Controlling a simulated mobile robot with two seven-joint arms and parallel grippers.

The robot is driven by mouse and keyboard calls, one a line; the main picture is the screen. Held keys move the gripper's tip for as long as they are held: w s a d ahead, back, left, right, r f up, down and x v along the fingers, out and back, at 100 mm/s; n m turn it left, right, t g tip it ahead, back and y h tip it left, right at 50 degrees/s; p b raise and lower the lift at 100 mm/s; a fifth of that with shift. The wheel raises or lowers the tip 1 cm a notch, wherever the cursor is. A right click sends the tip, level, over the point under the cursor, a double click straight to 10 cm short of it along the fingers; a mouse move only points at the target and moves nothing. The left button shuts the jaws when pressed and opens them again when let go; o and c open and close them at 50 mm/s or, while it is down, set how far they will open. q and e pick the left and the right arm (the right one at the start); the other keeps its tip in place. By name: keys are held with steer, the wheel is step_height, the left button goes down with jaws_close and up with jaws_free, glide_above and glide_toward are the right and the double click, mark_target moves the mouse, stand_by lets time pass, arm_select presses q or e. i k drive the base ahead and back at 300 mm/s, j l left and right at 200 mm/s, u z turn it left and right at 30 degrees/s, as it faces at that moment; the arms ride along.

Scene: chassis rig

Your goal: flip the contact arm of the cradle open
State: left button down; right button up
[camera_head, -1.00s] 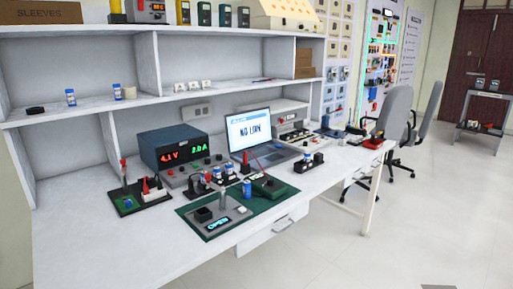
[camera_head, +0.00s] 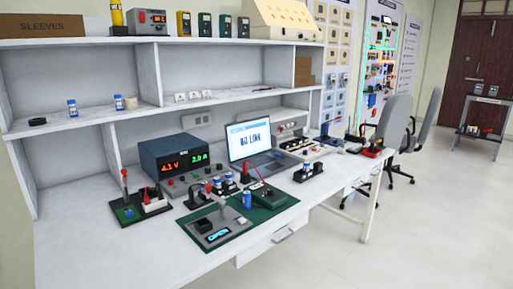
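A grey fixture (camera_head: 230,225) lies on the green mat (camera_head: 268,212) at the front of the bench. It has a black block (camera_head: 203,225), an upright grey post and a small display (camera_head: 217,236) that appears to read OPEN. It looks like the cradle, but its contact arm is too small to make out, so I cannot tell how it stands. A blue cell (camera_head: 247,200) stands on the mat beside it. Neither of my grippers is in view.
Behind the mat are a power supply (camera_head: 182,155), a laptop (camera_head: 250,140) showing NO LINK, and a row of small devices. The bench's front left (camera_head: 100,250) is clear. Chairs (camera_head: 393,122) stand at right.

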mark_target(124, 181)
steer(key=j+u, duration=0.35)
steer(key=u, duration=0.15)
steer(key=i+j+u, duration=0.1)
steer(key=j+u, duration=0.2)
steer(key=u, duration=0.2)
